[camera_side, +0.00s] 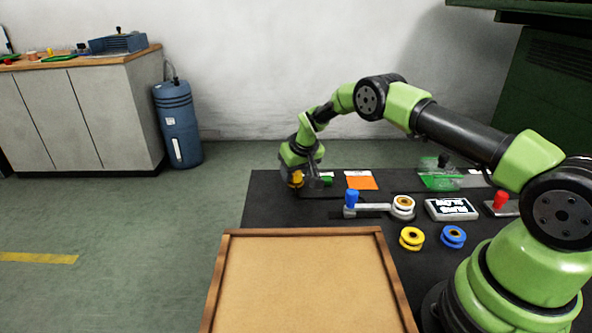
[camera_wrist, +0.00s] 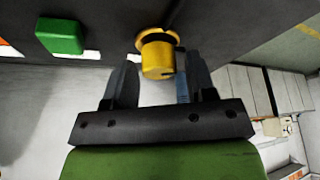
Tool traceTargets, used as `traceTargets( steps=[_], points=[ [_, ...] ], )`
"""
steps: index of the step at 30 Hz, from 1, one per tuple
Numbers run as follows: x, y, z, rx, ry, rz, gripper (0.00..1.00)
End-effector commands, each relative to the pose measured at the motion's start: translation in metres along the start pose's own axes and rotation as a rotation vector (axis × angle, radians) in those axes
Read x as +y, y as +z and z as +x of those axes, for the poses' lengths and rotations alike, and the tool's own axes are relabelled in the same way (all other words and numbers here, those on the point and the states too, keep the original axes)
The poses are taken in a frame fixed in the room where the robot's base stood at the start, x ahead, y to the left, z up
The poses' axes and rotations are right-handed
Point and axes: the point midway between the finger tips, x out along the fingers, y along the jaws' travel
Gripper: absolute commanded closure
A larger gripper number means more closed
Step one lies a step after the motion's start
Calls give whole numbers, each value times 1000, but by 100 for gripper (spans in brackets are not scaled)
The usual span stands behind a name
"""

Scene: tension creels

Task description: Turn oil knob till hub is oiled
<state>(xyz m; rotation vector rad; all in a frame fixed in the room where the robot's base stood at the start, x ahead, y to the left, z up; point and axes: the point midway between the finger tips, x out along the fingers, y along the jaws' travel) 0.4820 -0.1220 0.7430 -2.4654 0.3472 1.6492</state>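A yellow knob (camera_wrist: 158,58) projects from the dark panel in the wrist view. It also shows in the side view (camera_side: 297,179) at the far left corner of the black table. My gripper (camera_wrist: 162,72) is open, with one finger on each side of the knob and visible gaps beside it. In the side view my gripper (camera_side: 308,170) is at the knob and partly hides it. A white ringed hub (camera_side: 403,204) sits at the right end of a grey bar with a blue handle (camera_side: 351,197). I cannot tell whether the hub carries oil.
A green block (camera_wrist: 60,36) is beside the knob. An orange card (camera_side: 361,181), a display box (camera_side: 451,209), a red handle (camera_side: 500,199), a yellow spool (camera_side: 411,239) and a blue spool (camera_side: 453,236) are on the table. A wood-rimmed tray (camera_side: 300,231) lies in front.

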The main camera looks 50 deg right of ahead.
Motion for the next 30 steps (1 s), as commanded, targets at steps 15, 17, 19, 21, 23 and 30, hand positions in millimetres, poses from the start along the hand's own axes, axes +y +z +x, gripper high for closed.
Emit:
traceTargets(
  steps=[15, 17, 19, 21, 23, 30],
  points=[
    [0, -2, -14, 3, 0, 0, 40],
    [0, -2, -22, 2, 0, 1, 40],
    [0, -2, -33, 3, 0, 0, 40],
    [0, -2, -47, 3, 0, 0, 40],
    [0, -2, -58, 4, 0, -1, 40],
    [0, -1, -91, 2, 0, 0, 40]
  ],
)
